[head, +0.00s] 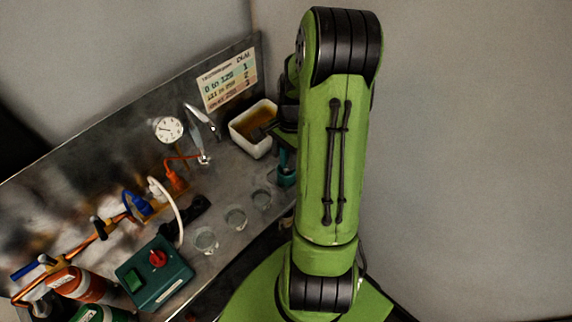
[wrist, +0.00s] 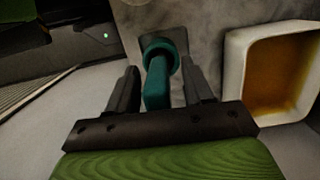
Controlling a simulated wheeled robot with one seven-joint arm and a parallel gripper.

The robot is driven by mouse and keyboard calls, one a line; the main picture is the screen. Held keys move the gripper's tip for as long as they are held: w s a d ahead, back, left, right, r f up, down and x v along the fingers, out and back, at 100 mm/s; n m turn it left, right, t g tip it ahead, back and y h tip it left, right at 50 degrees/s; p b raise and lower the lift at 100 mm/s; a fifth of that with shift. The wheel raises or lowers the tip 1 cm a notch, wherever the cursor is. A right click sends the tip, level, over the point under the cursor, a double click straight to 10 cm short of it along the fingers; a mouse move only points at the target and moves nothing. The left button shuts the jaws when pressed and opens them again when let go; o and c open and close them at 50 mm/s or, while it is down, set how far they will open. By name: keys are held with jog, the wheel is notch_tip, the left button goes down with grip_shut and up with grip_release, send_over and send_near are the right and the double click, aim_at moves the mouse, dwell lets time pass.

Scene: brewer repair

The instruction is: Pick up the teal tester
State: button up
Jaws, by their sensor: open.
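The teal tester (wrist: 158,85) shows in the wrist view between the two dark fingers of my gripper (wrist: 160,88). It has a round ring-like end and a straight body. The fingers stand apart on either side of it, with a visible gap on each side. In the head view the teal tester (head: 286,177) is partly hidden by my green arm, at the right end of the metal bench. My gripper is mostly hidden there behind the arm.
A white tub (head: 240,131) with brown liquid stands close to the right of the tester in the wrist view (wrist: 234,75). Several glass cups (head: 235,217), a green box with a red knob (head: 172,285) and a dial gauge (head: 168,130) are further left on the bench.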

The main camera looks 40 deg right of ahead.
jog(key=shift+r, duration=0.1)
grip_shut()
notch_tip(320, 180, up, 10)
jog(key=shift+r+p, duration=0.1)
jog(key=shift+p, duration=0.9)
notch_tip(320, 180, up, 7)
jog(key=p, duration=0.6)
